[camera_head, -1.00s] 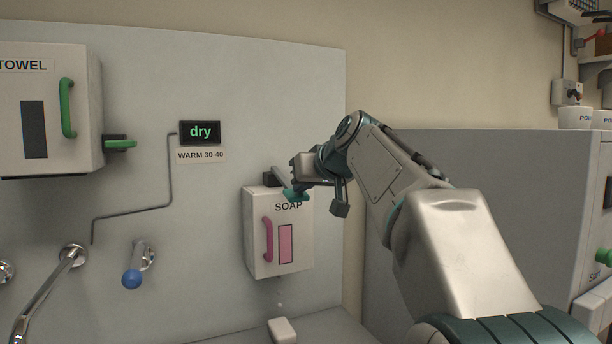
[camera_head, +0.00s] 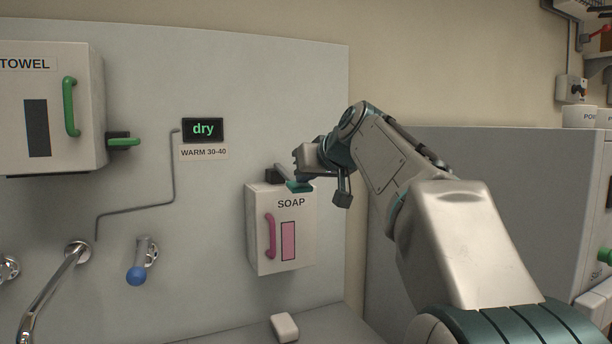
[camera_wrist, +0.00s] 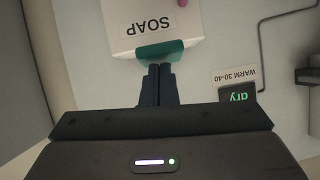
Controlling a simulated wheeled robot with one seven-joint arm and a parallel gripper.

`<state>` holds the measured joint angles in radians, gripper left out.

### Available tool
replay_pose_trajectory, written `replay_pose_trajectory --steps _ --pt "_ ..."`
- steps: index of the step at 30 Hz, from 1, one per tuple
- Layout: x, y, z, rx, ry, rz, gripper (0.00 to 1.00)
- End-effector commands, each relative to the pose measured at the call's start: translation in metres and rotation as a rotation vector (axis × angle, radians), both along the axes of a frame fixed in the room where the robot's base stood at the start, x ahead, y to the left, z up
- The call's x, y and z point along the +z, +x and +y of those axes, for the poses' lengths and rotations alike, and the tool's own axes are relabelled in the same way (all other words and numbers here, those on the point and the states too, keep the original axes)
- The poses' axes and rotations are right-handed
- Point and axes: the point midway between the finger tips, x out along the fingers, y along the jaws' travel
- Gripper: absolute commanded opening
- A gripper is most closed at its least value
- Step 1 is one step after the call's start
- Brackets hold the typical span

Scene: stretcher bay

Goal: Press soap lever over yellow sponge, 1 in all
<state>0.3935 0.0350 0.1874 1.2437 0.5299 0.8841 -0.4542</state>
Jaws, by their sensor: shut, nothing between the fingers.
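The white soap dispenser (camera_head: 262,228), labelled SOAP, hangs on the wall panel with a pink handle and a pink window. Its teal lever (camera_head: 299,186) sticks out at the top front; it also shows in the wrist view (camera_wrist: 160,50). My gripper (camera_wrist: 158,72) is shut and empty, its fingertips right at the lever's edge in the wrist view. I cannot tell whether they touch it. In the head view my gripper (camera_head: 304,162) is just above the lever. A pale, off-white block (camera_head: 285,327) lies on the ledge below the dispenser; no clearly yellow sponge shows.
A towel dispenser (camera_head: 80,140) with green handle and lever is at the left. A display (camera_head: 203,130) reads "dry" above a "WARM 30-40" label. A blue-knobbed tap (camera_head: 137,275) and chrome spout (camera_head: 55,285) stand left of the soap. A grey cabinet (camera_head: 500,160) is at the right.

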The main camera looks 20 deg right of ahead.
Motion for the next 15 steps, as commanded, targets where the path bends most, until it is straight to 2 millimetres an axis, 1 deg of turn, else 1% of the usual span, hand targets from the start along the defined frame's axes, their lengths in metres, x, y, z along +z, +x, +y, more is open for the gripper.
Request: replay_pose_trajectory --steps 2,5,8,13,14,15 --pt "0.001 0.0 0.0 0.0 0.0 0.001 0.0" --pt "0.008 -0.001 -0.001 0.001 0.0 0.001 0.0" --pt "0.021 -0.002 -0.002 0.001 0.0 0.0 0.0" --pt "0.048 -0.005 -0.005 0.002 0.0 0.0 0.0" --pt "0.047 -0.013 -0.007 0.0 0.0 -0.002 0.0" --pt "0.051 -0.022 -0.009 0.0 -0.001 -0.004 0.0"
